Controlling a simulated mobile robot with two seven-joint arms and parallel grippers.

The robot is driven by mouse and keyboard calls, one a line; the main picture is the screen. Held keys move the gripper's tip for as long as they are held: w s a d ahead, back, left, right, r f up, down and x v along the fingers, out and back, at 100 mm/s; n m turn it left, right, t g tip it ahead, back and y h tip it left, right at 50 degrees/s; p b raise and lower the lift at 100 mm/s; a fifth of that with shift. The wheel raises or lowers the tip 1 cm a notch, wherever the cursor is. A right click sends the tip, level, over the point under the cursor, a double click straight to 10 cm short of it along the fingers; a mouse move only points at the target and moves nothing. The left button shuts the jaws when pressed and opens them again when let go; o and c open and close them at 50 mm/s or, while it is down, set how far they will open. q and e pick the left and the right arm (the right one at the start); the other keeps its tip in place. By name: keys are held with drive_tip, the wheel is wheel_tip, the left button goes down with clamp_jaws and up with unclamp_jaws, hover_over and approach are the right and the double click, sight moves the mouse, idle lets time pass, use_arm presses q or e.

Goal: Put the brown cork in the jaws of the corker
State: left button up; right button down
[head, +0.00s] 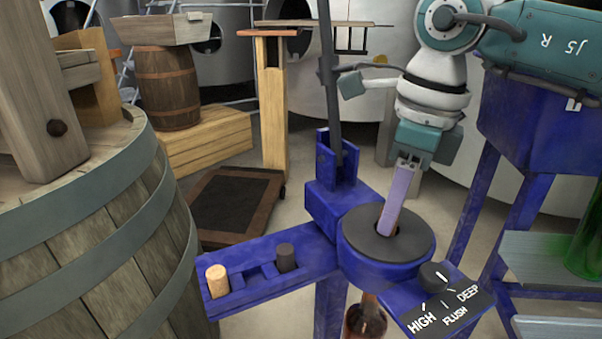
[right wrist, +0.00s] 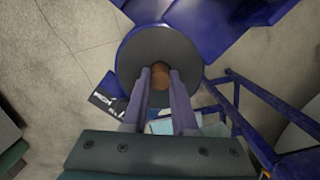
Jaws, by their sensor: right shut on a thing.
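The blue corker (head: 330,205) stands in the middle of the head view, with a round dark disc (head: 418,240) on top that also fills the middle of the right wrist view (right wrist: 137,55). My right gripper (head: 384,232) points down at this disc. In the right wrist view its fingertips (right wrist: 160,73) are shut on the brown cork (right wrist: 161,80), over about the disc's centre. The fingers hide this cork in the head view. I cannot tell how far it sits in the opening. My left gripper is not in view.
A light cork (head: 217,281) and a dark cork (head: 286,257) stand in the corker's blue side rack (head: 265,283). A dial (head: 434,275) marked HIGH, FLUSH, DEEP sits at the front. A brown bottle (head: 364,322) is below. A large barrel (head: 95,235) stands left; a lever (head: 329,90) rises behind.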

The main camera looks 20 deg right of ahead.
drive_tip(key=c, duration=0.6)
unclamp_jaws()
drive_tip(key=r, duration=0.3)
drive_tip(key=r+p, duration=0.1)
drive_tip(key=r, duration=0.2)
drive_tip(key=s+d+r, duration=0.1)
drive_tip(key=r, duration=0.3)
drive_tip(key=shift+a+f, duration=0.1)
